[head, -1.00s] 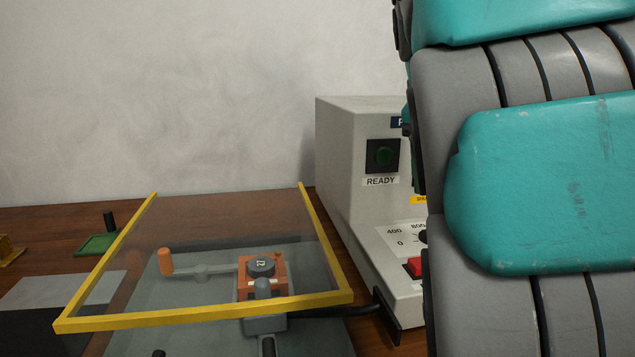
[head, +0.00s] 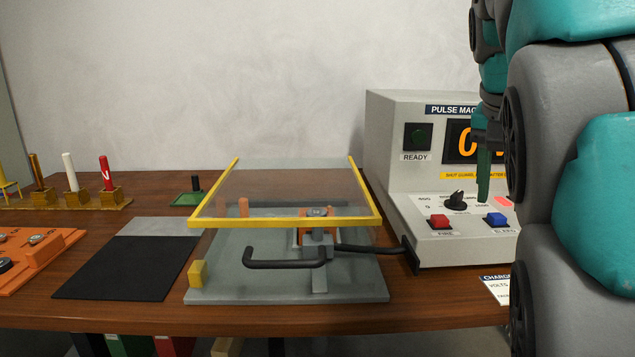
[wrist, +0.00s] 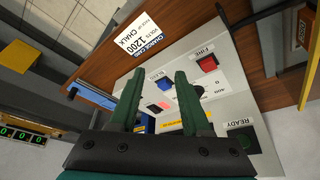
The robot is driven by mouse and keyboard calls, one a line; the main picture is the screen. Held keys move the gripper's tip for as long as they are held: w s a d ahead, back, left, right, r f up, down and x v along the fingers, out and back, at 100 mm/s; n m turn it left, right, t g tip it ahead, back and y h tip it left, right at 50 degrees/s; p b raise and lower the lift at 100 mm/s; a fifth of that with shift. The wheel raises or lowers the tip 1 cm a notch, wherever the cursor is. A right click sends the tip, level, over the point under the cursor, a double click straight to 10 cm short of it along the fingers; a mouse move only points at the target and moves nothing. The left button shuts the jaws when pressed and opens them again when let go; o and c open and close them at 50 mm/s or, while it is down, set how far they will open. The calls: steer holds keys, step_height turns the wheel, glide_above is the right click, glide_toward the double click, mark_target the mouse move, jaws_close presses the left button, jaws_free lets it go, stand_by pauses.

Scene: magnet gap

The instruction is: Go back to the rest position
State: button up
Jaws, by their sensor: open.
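My gripper (head: 484,180) hangs at the right of the head view, in front of the grey pulse magnet box (head: 389,165). Part of it is hidden behind my arm. In the wrist view my gripper (wrist: 160,77) has its two green fingers apart, with nothing held between them. The box's panel, with its red button (wrist: 207,64) and blue button (wrist: 164,83), lies beyond the fingers. I cannot tell from these views how far the fingers are from the panel.
A yellow-framed clear guard (head: 290,222) stands over a grey base (head: 350,290) with a black handle. Left are a black mat (head: 125,270), an orange tray (head: 45,255) and a rack (head: 100,205) of coloured rods. A charge card (wrist: 144,39) lies on the table edge.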

steer(key=s+a+f+n+g+y, duration=0.1)
steer(key=s+a+f+n, duration=0.1)
steer(key=s+f, duration=0.5)
steer(key=s+a+f+n+g+y, duration=0.1)
steer(key=s+f, duration=0.7)
steer(key=f, duration=0.8)
steer(key=s+a+f+n+g+y, duration=0.1)
steer(key=s+a+f+n+g, duration=0.2)
steer(key=f, duration=0.8)
steer(key=s+a+n, duration=0.2)
steer(key=s+a, duration=0.2)
steer(key=shift+s+f, duration=0.2)
